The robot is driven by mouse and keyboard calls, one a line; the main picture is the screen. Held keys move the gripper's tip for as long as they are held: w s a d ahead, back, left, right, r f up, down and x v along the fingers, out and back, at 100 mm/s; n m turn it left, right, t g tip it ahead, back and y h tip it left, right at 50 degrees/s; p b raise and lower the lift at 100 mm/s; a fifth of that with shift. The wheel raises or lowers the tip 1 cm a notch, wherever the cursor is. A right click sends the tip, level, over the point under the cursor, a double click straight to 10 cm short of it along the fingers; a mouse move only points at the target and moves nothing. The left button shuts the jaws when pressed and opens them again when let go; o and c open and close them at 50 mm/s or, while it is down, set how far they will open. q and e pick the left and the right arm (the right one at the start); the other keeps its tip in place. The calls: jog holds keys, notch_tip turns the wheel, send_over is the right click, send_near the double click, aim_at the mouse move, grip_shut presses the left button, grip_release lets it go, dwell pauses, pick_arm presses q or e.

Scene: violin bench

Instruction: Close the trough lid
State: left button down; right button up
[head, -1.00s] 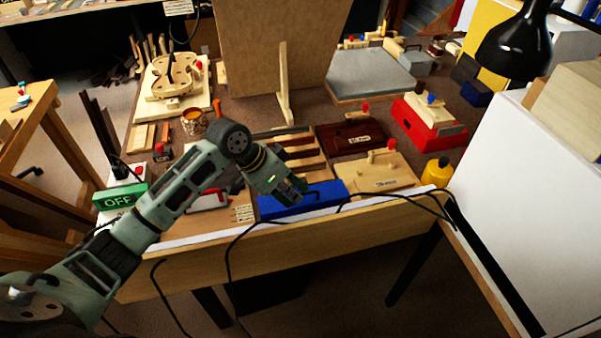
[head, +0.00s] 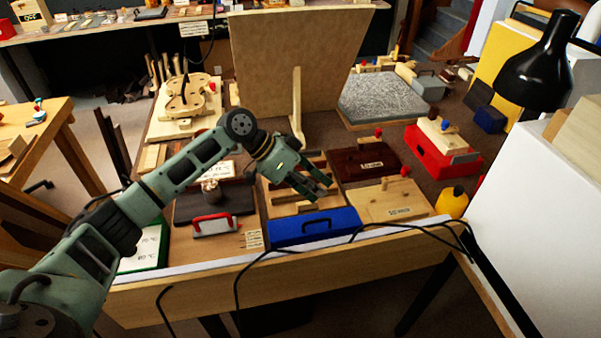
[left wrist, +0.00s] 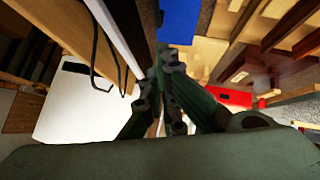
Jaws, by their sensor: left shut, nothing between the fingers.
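A blue panel (head: 338,226) with a dark handle (head: 317,224) stands along the front edge of the bench in the head view, and I take it for the trough lid. Directly behind it is an open-topped wooden tray (head: 268,197) with slats inside. My left gripper (head: 318,188) is over this tray, just behind the blue panel; it is shut and empty. Whether it touches anything cannot be told. In the left wrist view the gripper fingers (left wrist: 165,95) point towards a blue surface (left wrist: 180,18). My right gripper is out of view.
A dark red box (head: 368,160) and a pale wooden board (head: 390,203) lie to the right. A red-handled tool (head: 214,224) and a dark block (head: 190,205) lie to the left. Black cables (head: 400,228) run across the front edge. A tall brown panel (head: 280,65) stands behind.

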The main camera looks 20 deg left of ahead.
pick_arm(q)
jog(key=shift+s+d+f+p, duration=0.15)
jog(key=shift+f, duration=0.55)
jog(key=shift+s+d+f+p, duration=0.1)
jog(key=shift+s+d+f, duration=0.1)
jog(key=shift+f, duration=0.55)
jog(key=shift+s+d+f+p, duration=0.15)
jog(key=shift+f, duration=0.55)
